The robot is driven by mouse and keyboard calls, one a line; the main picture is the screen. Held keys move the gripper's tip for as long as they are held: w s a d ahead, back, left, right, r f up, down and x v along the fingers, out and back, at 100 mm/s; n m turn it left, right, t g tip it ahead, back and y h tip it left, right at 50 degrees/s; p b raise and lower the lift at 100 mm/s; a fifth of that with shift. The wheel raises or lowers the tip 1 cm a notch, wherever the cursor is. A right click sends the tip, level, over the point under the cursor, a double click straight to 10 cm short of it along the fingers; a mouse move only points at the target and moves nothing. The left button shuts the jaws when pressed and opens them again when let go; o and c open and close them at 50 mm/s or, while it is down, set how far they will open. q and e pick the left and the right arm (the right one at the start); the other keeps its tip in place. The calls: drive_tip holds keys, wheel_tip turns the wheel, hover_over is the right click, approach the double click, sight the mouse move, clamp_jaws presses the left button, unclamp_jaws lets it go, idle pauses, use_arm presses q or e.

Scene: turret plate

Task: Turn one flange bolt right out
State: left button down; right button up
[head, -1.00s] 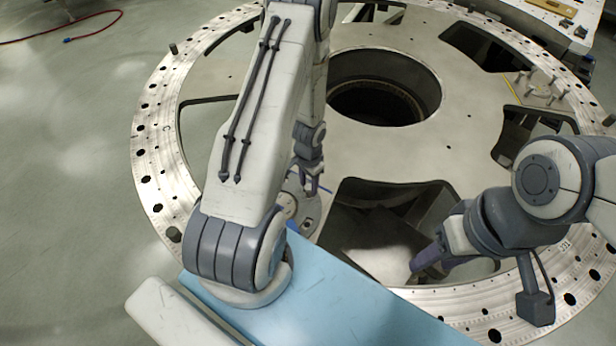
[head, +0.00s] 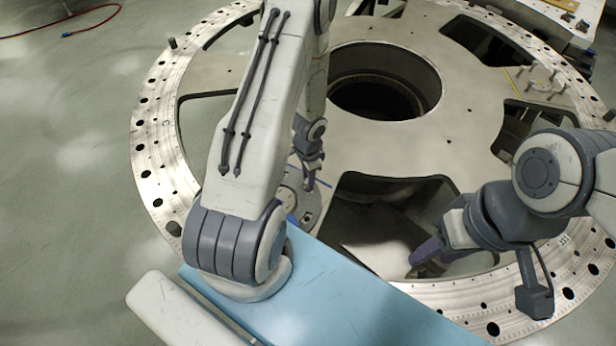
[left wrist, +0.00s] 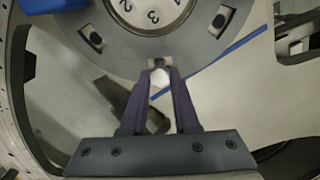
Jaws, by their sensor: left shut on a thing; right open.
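My left gripper (head: 309,184) is at the round grey flange (head: 312,205) on the big plate, partly behind my left arm in the head view. In the left wrist view the left gripper's (left wrist: 162,72) dark purple fingers are shut on a pale flange bolt (left wrist: 159,80) near the flange's rim. How far the bolt stands out of its hole cannot be told. Two other bolts sit in the flange, one at the left (left wrist: 97,38) and one at the right (left wrist: 219,20). A white numbered dial (left wrist: 152,14) is in the flange's middle. My right gripper (head: 424,256) is open and empty over a plate opening.
The large ring-shaped turret plate (head: 160,150) has several cut-outs and a big central hole (head: 385,85). A light blue surface (head: 340,300) lies in front. A similar fitting with upright pins (head: 538,82) stands at the right. A blue object (left wrist: 22,52) shows at upper left in the wrist view.

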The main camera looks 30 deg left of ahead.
use_arm(q)
drive_tip(key=shift+n, duration=0.8)
drive_tip(key=shift+r, duration=0.1)
drive_tip(key=shift+r+p, duration=3.45)
drive_tip(key=shift+p, duration=0.05)
